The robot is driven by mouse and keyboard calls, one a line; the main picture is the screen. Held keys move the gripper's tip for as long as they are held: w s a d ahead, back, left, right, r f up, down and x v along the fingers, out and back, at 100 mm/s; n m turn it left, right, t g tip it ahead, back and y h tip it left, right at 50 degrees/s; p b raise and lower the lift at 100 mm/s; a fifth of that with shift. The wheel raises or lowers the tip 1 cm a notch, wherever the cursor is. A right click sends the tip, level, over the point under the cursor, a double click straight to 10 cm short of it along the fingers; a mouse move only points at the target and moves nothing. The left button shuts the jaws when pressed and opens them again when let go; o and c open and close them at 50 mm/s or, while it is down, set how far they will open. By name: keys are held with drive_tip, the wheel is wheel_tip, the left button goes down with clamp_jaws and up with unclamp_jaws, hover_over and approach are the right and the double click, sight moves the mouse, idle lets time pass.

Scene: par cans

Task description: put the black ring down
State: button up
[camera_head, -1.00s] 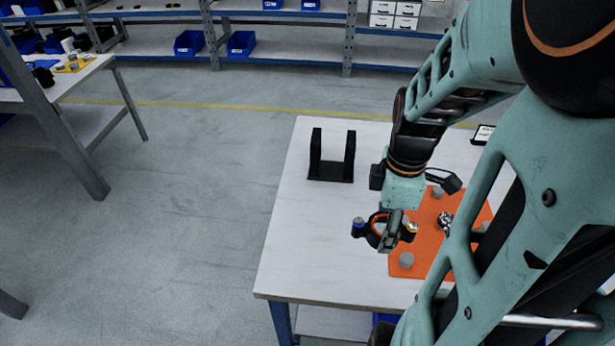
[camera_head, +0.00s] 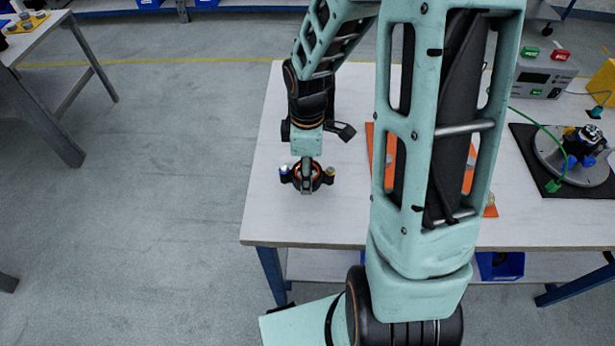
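The black ring (camera_head: 319,183) has an orange inner edge and a small lug on each side, one with a silver-blue top and one with a yellowish top. My gripper (camera_head: 306,188) points down and is shut on the ring's near side. Both are over the bare left part of the white table (camera_head: 268,215), left of the orange mat (camera_head: 369,140). I cannot tell whether the ring touches the table.
At the right, a grey device (camera_head: 543,75) with red and green buttons stands behind a black mat (camera_head: 530,150) bearing a round grey part with a green cable. The table's front left is clear. A blue bin (camera_head: 508,266) sits below the tabletop.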

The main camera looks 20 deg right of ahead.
drive_tip(key=shift+f, duration=1.1)
drive_tip(key=shift+f, duration=0.25)
drive_tip(key=o, duration=1.1)
drive_tip(key=shift+s+r, duration=0.1)
drive_tip(key=shift+c, duration=0.2)
wheel_tip(320, 180, up, 12)
drive_tip(key=shift+r+p, duration=0.2)
drive_tip(key=shift+p, duration=0.8)
drive_tip(key=shift+d, duration=0.1)
